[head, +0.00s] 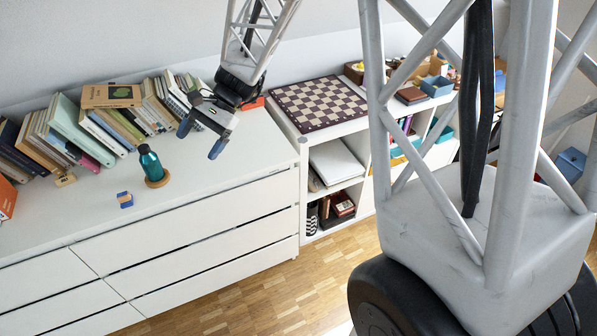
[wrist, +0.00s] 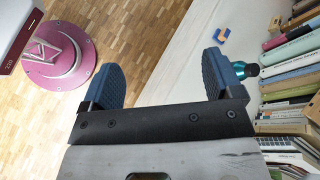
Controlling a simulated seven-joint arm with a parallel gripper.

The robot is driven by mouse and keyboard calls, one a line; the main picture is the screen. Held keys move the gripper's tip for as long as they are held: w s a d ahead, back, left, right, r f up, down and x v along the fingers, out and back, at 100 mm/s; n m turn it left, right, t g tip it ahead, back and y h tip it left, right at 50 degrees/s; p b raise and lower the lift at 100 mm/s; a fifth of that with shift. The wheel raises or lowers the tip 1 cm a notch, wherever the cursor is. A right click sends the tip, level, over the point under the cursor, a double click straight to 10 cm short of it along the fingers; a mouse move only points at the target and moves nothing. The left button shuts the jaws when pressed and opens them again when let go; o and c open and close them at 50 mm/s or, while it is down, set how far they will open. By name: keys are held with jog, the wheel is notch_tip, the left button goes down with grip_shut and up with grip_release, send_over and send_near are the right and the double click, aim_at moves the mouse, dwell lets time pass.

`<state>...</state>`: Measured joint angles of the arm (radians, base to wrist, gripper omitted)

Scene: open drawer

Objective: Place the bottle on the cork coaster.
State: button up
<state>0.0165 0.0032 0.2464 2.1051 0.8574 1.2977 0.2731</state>
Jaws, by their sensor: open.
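A teal bottle (head: 150,163) with a dark cap stands upright on the round brown cork coaster (head: 160,182), on top of the white dresser. In the wrist view the bottle (wrist: 247,68) is partly hidden behind one finger, and I cannot make out the coaster there. My gripper (head: 201,142) is open and empty, with blue fingers spread. It is above the dresser top, to the right of the bottle and apart from it. In the wrist view my gripper (wrist: 163,78) has nothing between its fingers but floor and dresser edge beyond.
A row of books (head: 70,130) lines the back of the dresser. A chessboard (head: 318,103) lies on the shelf unit to the right. The dresser's front right top is clear.

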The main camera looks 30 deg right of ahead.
jog(key=s+d+r+n+t+h, duration=0.2)
jog(key=s+d+h, duration=0.1)
jog(key=s, duration=0.6)
jog(key=s+d+r+n+t+h, duration=0.1)
jog(key=s+d+r+n+h, duration=0.2)
jog(key=s, duration=0.6)
jog(key=s+d+r+n+t+h, duration=0.2)
jog(key=s+d, duration=0.4)
jog(key=s, duration=0.3)
jog(key=shift+d+r+n+t+h, duration=0.2)
jog(key=shift+r+n+t+h, duration=0.1)
jog(key=shift+r+n+h, duration=0.5)
jog(key=shift+f, duration=0.25)
